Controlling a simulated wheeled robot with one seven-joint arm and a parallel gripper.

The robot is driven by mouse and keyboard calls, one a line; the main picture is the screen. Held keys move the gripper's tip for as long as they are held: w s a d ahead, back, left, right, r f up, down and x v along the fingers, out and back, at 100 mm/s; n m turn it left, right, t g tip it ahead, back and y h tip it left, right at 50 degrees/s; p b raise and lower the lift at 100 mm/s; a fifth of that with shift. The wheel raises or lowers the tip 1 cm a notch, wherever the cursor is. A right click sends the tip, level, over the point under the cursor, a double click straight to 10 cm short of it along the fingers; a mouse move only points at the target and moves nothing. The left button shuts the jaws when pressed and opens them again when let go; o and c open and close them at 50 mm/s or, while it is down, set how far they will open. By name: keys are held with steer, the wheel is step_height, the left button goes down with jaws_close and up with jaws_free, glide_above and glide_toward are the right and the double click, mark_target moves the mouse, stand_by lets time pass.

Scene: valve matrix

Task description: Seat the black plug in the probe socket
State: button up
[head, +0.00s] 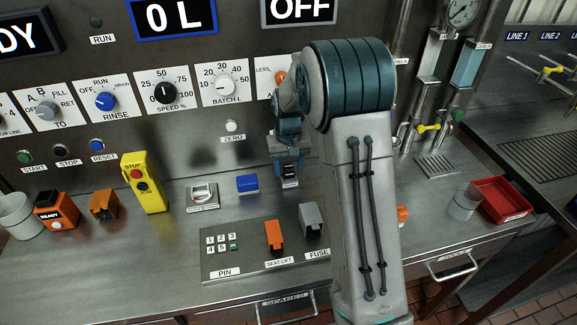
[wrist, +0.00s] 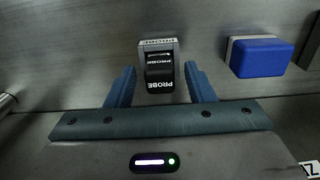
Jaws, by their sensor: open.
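The black plug (wrist: 160,75), lettered PROBE in white, stands at the grey probe socket (wrist: 157,45), which carries its own PROBE label, in the wrist view. I cannot tell how deep the plug sits in it. My gripper (wrist: 159,68) is open, with one blue finger on each side of the plug and a visible gap to both. In the head view my gripper (head: 289,165) points down at the counter's back, near the panel. The plug (head: 290,171) shows dark between its fingers there, and the socket is mostly hidden.
A blue block (wrist: 262,57) lies close to the right in the wrist view; it also shows in the head view (head: 247,183). A yellow stop box (head: 143,183) stands farther left. A keypad plate (head: 220,270) with orange and grey covers lies in front. My arm hides part of the counter.

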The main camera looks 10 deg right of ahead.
mark_target(288, 166)
step_height(288, 166, up, 11)
steer(key=s+r+t, duration=0.1)
steer(key=s+r, duration=0.4)
steer(key=s, duration=0.8)
steer(key=s+f+t, duration=0.2)
steer(key=s+f, duration=0.1)
steer(key=s, duration=1.2)
steer(key=shift+f+b, duration=0.35)
steer(key=shift+b, duration=0.05)
stand_by(0.5)
